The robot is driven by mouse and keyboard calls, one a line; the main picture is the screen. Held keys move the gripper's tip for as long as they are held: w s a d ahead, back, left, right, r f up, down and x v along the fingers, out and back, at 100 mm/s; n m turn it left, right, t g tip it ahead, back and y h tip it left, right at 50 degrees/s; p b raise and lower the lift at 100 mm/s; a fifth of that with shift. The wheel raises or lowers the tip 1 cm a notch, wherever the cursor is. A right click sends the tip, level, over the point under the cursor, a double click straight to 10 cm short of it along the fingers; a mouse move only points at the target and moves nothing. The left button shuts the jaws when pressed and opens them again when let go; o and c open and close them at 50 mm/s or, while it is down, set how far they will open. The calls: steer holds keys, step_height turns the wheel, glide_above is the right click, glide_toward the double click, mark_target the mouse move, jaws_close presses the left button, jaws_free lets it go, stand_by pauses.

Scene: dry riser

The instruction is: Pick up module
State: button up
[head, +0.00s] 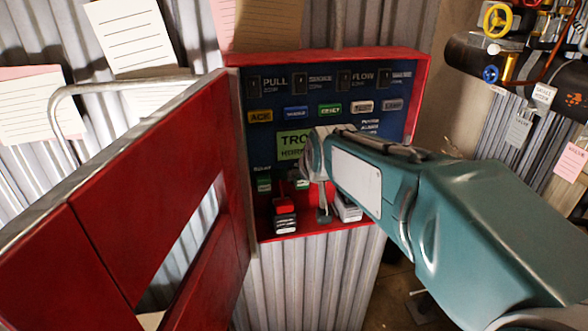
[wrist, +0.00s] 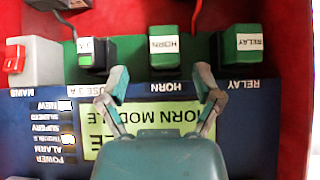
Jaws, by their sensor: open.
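A green block labelled HORN (wrist: 166,47) sits on the panel just beyond my gripper (wrist: 162,82) in the wrist view. The gripper is open and empty. Its two fingers are spread left and right, short of the block and apart from it. A green block labelled RELAY (wrist: 240,46) stands to the right. A black and green block labelled 3 A (wrist: 97,52) stands to the left. In the head view my gripper (head: 314,192) is in front of the panel's lower part and hides part of the block row. One green block (head: 264,184) shows left of it.
A red cabinet (head: 424,80) surrounds the blue panel (head: 290,78). Its red door (head: 150,190) stands open on the left. Red and black items (head: 284,215) sit at the cabinet bottom. A white block with a red switch (wrist: 35,62) is beside the fuse. Pipes with valves (head: 497,45) are right.

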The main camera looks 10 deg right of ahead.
mark_target(301, 187)
steer(key=w+f, duration=0.1)
steer(key=w+a+f, duration=0.1)
steer(key=w, duration=0.1)
steer(key=shift+a+f, duration=0.1)
steer(key=shift+f, duration=0.2)
steer(key=shift+w+d+f, duration=0.1)
steer(key=shift+d+f, duration=0.05)
steer(key=shift+d, duration=0.4)
steer(key=c, duration=0.8)
jaws_close()
steer(key=shift+a, duration=0.3)
steer(key=shift+d, duration=0.1)
steer(key=s, duration=1.8)
